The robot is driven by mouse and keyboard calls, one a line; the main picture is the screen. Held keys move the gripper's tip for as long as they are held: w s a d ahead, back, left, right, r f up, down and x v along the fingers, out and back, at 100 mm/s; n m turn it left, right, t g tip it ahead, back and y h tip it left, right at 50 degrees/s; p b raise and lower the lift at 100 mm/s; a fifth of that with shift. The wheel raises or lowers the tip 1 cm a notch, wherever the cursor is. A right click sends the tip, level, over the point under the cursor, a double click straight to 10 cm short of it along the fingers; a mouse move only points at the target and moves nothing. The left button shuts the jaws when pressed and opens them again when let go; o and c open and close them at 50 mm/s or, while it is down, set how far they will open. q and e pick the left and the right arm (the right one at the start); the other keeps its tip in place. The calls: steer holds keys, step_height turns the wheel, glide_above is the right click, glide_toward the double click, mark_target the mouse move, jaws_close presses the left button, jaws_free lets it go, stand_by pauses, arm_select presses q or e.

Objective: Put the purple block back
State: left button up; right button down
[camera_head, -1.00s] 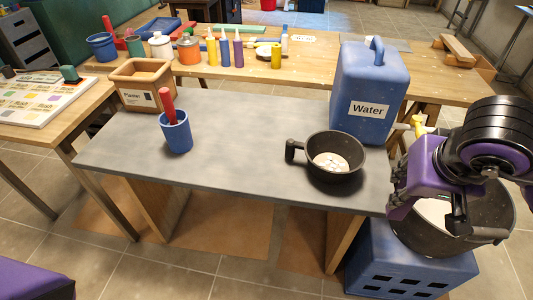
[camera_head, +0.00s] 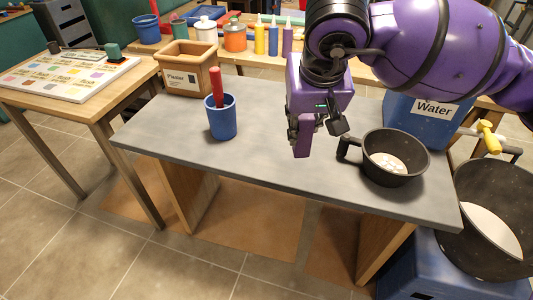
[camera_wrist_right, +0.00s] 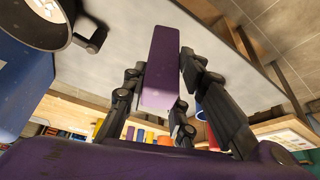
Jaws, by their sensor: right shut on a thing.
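My right gripper (camera_head: 318,125) hangs over the grey table, left of the black pan, with its fingers pointing down. It is shut on the purple block (camera_wrist_right: 160,65), which shows between the black fingers in the right wrist view. In the head view the purple block (camera_head: 303,140) hangs below the purple wrist, partly hidden by it. A white board (camera_head: 75,85) with coloured patches lies on the wooden table at the left. A green block (camera_head: 112,48) stands on its far edge. My left gripper is not in view.
A large black bucket (camera_head: 480,255) stands at the right. A gap separates the two tables.

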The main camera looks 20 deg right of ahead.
steer(key=w+f, duration=0.8)
steer(key=w, duration=0.1)
steer(key=w+a+f, duration=0.1)
steer(key=w+f, duration=0.3)
steer(key=w, duration=0.1)
steer(key=shift+w+f+p, duration=0.15)
steer(key=shift+f+p, duration=0.1)
steer(key=shift+p, duration=0.1)
steer(key=shift+f, duration=0.15)
steer(key=c, duration=1.4)
jaws_free()
steer(key=shift+c, duration=0.2)
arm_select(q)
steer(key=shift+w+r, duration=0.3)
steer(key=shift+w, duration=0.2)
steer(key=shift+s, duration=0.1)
